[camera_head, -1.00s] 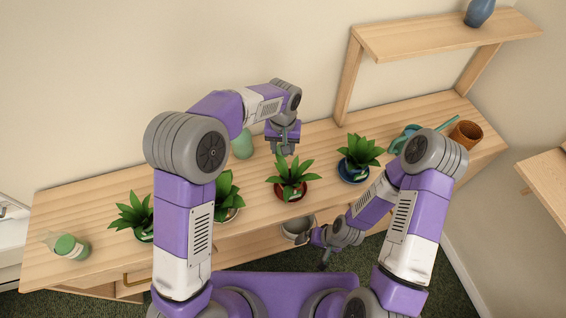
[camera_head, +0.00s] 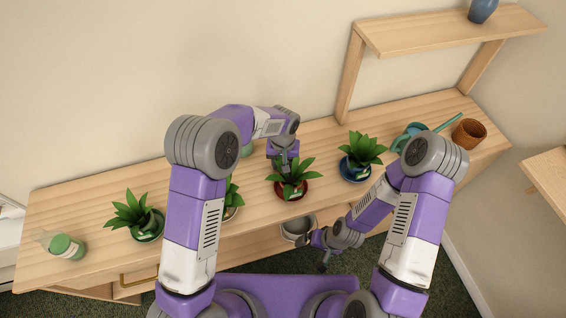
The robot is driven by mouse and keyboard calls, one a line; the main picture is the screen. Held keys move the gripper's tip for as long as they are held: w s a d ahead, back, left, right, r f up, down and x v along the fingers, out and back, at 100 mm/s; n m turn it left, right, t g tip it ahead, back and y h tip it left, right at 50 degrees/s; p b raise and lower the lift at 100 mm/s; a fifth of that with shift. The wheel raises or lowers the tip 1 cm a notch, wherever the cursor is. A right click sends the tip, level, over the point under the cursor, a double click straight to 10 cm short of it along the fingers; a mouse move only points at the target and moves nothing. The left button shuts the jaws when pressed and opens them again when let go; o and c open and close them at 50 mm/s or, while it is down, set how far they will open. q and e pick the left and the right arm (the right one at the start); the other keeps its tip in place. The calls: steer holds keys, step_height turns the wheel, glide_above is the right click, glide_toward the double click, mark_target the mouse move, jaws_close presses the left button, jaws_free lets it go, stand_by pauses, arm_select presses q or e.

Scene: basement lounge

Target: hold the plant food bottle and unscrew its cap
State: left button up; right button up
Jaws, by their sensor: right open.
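A bottle with a green cap or top (camera_head: 66,247) is at the left end of the wooden counter. Its label is too small to read, so I cannot tell if it is the plant food. My right gripper (camera_head: 324,262) is open, low in front of the counter, away from both containers.
Several potted plants line the counter (camera_head: 90,200), among them one in a red pot (camera_head: 291,197) and one in a blue pot (camera_head: 354,178). A teal watering can (camera_head: 405,137) and terracotta pots (camera_head: 468,134) are at right. A grey pot (camera_head: 297,231) sits lower, in front.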

arm_select(q)
steer(key=shift+f, duration=0.15)
steer(key=o, duration=1.2)
steer(key=shift+c, duration=0.2)
steer(key=shift+r, duration=0.25)
step_height(320, 180, up, 12)
steer(key=p, duration=0.2)
